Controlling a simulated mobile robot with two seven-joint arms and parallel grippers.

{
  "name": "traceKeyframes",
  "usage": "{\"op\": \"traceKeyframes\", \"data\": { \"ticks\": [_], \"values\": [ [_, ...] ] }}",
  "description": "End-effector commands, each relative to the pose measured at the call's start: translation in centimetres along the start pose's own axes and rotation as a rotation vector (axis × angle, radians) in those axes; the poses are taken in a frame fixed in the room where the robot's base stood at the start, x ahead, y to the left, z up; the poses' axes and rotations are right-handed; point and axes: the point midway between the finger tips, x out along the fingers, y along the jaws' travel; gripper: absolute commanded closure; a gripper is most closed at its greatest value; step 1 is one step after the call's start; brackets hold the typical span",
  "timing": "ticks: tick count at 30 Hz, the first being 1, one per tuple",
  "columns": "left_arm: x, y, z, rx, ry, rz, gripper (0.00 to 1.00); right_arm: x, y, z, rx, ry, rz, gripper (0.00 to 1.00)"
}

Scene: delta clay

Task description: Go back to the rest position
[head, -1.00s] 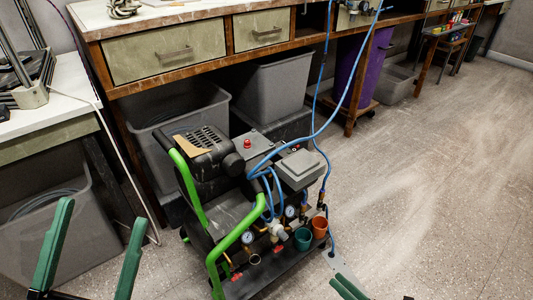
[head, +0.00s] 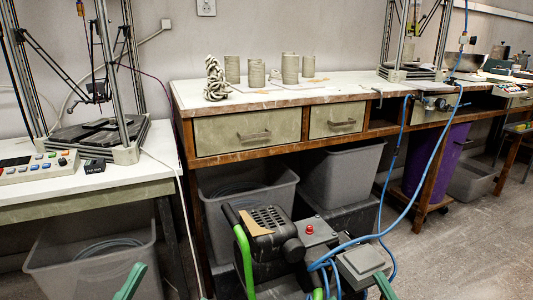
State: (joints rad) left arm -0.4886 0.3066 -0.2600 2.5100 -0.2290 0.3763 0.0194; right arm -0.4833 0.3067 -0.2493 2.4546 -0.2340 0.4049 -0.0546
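My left gripper (head: 130,282) shows at the bottom edge of the head view as a green fingertip. Only this tip is in the picture, so its opening cannot be judged. My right gripper (head: 385,287) shows as a small green tip at the bottom edge, right of the compressor's front part. The rest of it is cut off by the frame. No object is visible in either tip.
A compressor with a green handle (head: 244,262) and blue hoses stands in front, between the two tips. Behind it are a wooden workbench (head: 290,98) with clay pots, grey bins (head: 340,175), and a white table (head: 150,170) at left. Open floor lies at right.

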Motion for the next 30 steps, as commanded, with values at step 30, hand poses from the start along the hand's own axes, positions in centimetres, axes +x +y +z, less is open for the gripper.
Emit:
{"op": "traceKeyframes", "data": {
  "ticks": [30],
  "values": [
    [-0.4,-3.7,7.0,-0.242,-0.946,-0.089,0.12,0.3,3.5,5.5,0.328,-0.927,0.056,0.38]
  ]
}}
